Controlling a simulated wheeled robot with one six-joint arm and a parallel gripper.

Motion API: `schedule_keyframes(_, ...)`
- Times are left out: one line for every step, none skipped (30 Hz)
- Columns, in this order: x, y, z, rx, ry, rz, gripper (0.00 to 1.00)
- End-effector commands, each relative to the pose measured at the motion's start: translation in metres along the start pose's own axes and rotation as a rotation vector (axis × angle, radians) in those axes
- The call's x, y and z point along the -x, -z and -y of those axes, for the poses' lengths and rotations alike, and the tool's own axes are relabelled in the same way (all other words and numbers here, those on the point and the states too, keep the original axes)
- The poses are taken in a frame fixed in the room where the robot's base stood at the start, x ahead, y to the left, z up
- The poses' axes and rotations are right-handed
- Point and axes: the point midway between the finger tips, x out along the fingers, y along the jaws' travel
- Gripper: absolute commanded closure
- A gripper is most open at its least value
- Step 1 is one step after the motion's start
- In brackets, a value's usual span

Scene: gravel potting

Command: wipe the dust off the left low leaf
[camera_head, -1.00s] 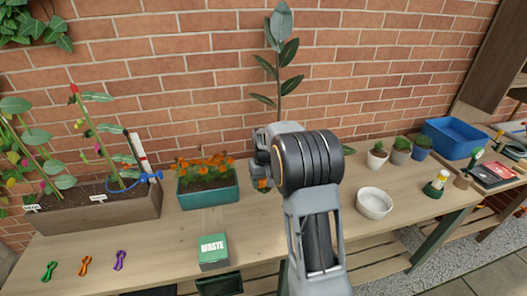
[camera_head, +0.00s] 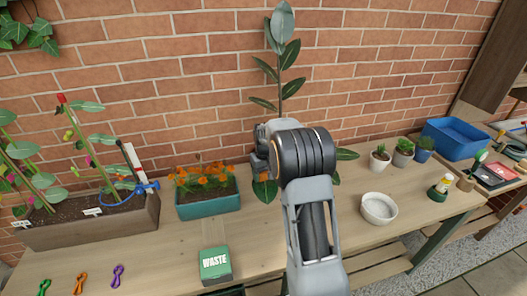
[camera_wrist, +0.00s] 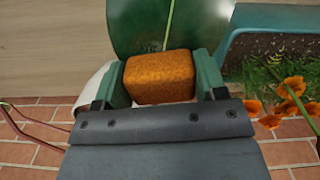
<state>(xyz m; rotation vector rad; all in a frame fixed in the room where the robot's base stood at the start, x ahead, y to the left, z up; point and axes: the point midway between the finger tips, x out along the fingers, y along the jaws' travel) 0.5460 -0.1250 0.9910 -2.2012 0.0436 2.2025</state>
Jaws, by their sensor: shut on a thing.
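My gripper (camera_wrist: 160,82) is shut on an orange sponge (camera_wrist: 160,78), with one green fingertip on each side of it. A broad dark green leaf (camera_wrist: 150,28) with a pale midrib lies just beyond the sponge in the wrist view. The sponge overlaps its edge in the picture; I cannot tell whether they touch. In the head view the left low leaf (camera_head: 265,191) hangs just below my gripper (camera_head: 262,166). The tall plant's upper leaves (camera_head: 283,22) stand above; its stem base and pot are hidden behind my arm. The right low leaf (camera_head: 346,155) shows right of my wrist.
A teal planter with orange flowers (camera_head: 208,208) stands close to the left; it also shows in the wrist view (camera_wrist: 228,45). A brown trough (camera_head: 100,226), a waste box (camera_head: 215,264), a white bowl (camera_head: 378,208) and small potted plants share the bench. A brick wall (camera_head: 190,90) rises behind.

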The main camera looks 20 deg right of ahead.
Motion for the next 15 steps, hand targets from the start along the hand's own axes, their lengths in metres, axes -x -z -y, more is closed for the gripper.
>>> schedule_keyframes(0.0,0.001,-0.001,0.001,0.0,0.001,0.65)
schedule_keyframes(0.0,0.002,-0.002,0.001,0.0,0.001,0.65)
schedule_keyframes(0.0,0.003,-0.002,0.002,0.0,0.001,0.65)
schedule_keyframes(0.001,0.004,-0.003,0.003,0.0,0.0,0.65)
schedule_keyframes(0.007,0.004,-0.003,0.004,-0.001,-0.002,0.65)
schedule_keyframes(0.007,0.004,-0.002,0.005,0.0,-0.001,0.65)
schedule_keyframes(0.019,0.005,-0.002,0.005,-0.002,-0.008,0.65)
schedule_keyframes(0.027,0.005,-0.002,0.005,-0.002,-0.009,0.65)
schedule_keyframes(0.028,0.004,-0.002,0.005,-0.001,-0.005,0.65)
schedule_keyframes(0.03,0.004,-0.002,0.005,-0.001,-0.004,0.65)
schedule_keyframes(0.033,0.004,-0.002,0.005,-0.001,-0.004,0.65)
schedule_keyframes(0.036,0.004,-0.002,0.005,-0.001,-0.003,0.65)
schedule_keyframes(0.039,0.004,-0.002,0.005,-0.001,-0.003,0.65)
schedule_keyframes(0.042,0.004,-0.002,0.005,-0.001,-0.003,0.65)
schedule_keyframes(0.045,0.004,-0.002,0.005,-0.001,-0.003,0.65)
